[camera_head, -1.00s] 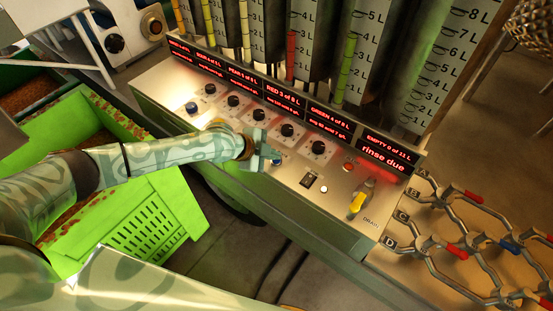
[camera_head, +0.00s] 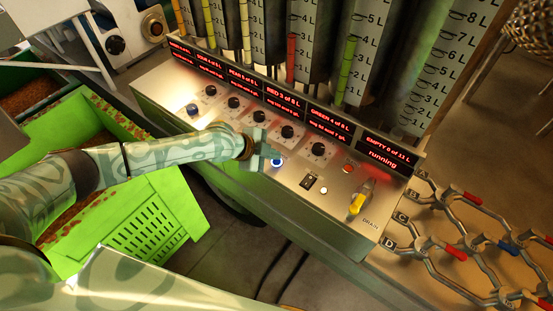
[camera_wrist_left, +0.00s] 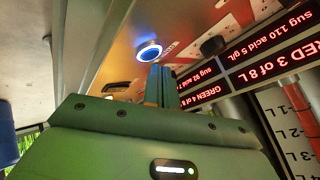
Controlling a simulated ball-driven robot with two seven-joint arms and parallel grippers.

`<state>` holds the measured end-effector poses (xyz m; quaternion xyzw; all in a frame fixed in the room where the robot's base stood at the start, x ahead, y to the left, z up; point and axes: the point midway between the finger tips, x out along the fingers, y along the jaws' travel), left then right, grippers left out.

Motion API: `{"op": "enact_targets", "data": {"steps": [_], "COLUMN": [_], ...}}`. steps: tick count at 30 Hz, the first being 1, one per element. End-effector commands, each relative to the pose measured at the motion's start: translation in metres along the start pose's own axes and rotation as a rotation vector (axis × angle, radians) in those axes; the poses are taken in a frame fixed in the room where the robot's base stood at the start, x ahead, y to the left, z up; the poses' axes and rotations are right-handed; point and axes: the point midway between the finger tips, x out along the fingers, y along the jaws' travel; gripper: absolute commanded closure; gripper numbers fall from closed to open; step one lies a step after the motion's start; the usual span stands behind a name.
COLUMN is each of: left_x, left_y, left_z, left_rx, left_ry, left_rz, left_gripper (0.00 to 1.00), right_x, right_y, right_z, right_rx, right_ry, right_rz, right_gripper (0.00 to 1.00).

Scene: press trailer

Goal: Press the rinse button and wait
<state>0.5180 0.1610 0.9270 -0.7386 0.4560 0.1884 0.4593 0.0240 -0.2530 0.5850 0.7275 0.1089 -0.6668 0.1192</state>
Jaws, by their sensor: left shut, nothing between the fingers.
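The rinse button appears to be the round button (camera_head: 277,162) with a lit blue ring on the panel's front edge. It also shows in the left wrist view (camera_wrist_left: 149,51), glowing blue-white just beyond the fingertips. My left gripper (camera_head: 262,156) is shut and empty, right beside the button; in the left wrist view its fingers (camera_wrist_left: 161,84) point at the button's lower edge. I cannot tell whether they touch it. The rightmost display (camera_head: 384,156) reads "EMPTY 0 of 11 L" and "running". My right gripper is not in view.
The metal control panel (camera_head: 235,140) carries several black knobs, a red button (camera_head: 348,169), a white button (camera_head: 324,190) and a yellow-handled drain lever (camera_head: 357,204). Tall measuring cylinders stand behind. Pipes with red and blue handles (camera_head: 455,250) lie right. A green crate (camera_head: 150,232) stands left.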

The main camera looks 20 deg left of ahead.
Motion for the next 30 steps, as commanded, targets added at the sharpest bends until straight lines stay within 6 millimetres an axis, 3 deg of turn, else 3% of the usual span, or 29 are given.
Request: {"op": "enact_targets", "data": {"steps": [14, 30], "left_x": [-0.005, -0.038], "left_y": [-0.004, -0.028], "left_z": [-0.004, -0.028], "left_rx": [0.000, 0.000], "left_ry": [0.000, 0.000], "left_rz": [-0.001, -0.001], "left_gripper": [1.00, 1.00], "right_x": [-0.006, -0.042], "right_y": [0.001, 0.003], "right_z": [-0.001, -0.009], "right_rx": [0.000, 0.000], "right_ry": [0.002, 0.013], "right_rz": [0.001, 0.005], "right_gripper": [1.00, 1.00]}}
